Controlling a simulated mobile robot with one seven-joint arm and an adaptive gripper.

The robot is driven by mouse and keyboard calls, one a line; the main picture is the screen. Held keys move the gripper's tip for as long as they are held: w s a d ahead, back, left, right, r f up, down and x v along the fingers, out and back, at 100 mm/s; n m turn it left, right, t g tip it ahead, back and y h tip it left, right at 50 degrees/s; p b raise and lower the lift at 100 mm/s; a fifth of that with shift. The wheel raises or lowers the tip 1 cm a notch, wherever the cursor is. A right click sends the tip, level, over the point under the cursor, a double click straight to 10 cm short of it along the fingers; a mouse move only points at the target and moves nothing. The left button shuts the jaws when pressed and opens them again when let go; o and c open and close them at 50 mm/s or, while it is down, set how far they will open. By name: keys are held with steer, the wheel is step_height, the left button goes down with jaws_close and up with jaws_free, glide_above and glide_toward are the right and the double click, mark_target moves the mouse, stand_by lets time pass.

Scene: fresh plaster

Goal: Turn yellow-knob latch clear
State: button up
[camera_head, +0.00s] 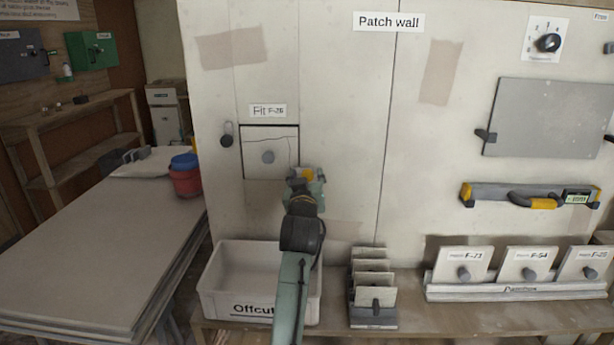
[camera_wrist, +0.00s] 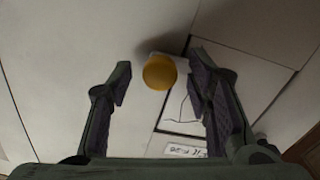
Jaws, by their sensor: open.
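The yellow knob (camera_wrist: 160,72) shows between the two fingers of my gripper (camera_wrist: 161,84) in the wrist view. My gripper is open, with a gap on each side of the knob. In the head view my gripper (camera_head: 305,182) is at the wall, just right of the square panel (camera_head: 284,165) labelled "Fit F-26", and a patch of yellow shows there. A dark-knobbed latch (camera_head: 227,135) is at the panel's left, hanging upright. The yellow-knob latch's bar is mostly hidden, so its angle is unclear.
An "Offcut" bin (camera_head: 225,283) stands below my arm. A rack of plates (camera_head: 374,290) and a holder (camera_head: 515,290) with knobbed panels stand to its right. A level (camera_head: 530,195) hangs on the right wall. A board stack (camera_head: 90,240) is at left.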

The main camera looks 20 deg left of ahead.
steer(key=shift+c, duration=0.2)
jaws_close()
stand_by(0.5)
